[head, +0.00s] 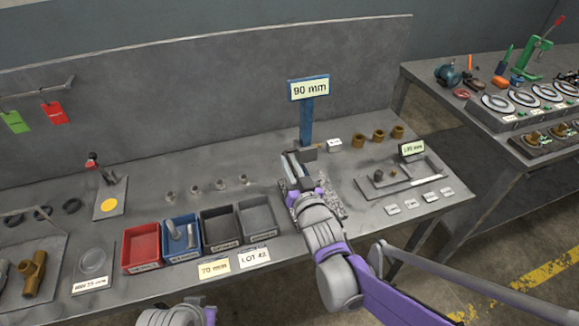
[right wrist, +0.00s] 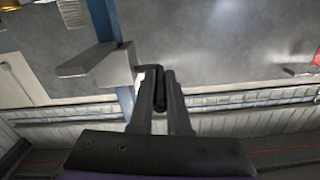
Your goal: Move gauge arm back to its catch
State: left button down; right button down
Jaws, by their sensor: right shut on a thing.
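The gauge has a blue post (head: 306,122) with a "90 mm" sign (head: 309,89) and a grey block at its foot. My right gripper (right wrist: 161,78) is shut on a dark round bar (right wrist: 160,98), seemingly the handle of the gauge arm. In the head view the gripper reaches in just in front of the post and hides most of the arm. In the right wrist view a grey bracket (right wrist: 98,62) lies just left of the fingers, beside the blue post (right wrist: 101,18). I cannot tell whether the arm touches a catch. My left gripper's jaws are out of view.
A red bin (head: 141,246), a blue bin and two dark bins stand left of the gauge, with "70 mm" (head: 214,268) and "LOT 42" cards in front. Several brass rings stand behind right. A flat tray (head: 398,187) with a small sign lies to the right.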

notch_tip(320, 180, up, 8)
jog(key=p, duration=0.5)
jog(key=shift+r, duration=0.25)
jog(key=shift+f, duration=0.1)
jog(key=c, duration=0.9)
grip_release()
jog(key=v, duration=1)
jog(key=shift+s+d, duration=0.15)
jog(key=shift+s, duration=0.25)
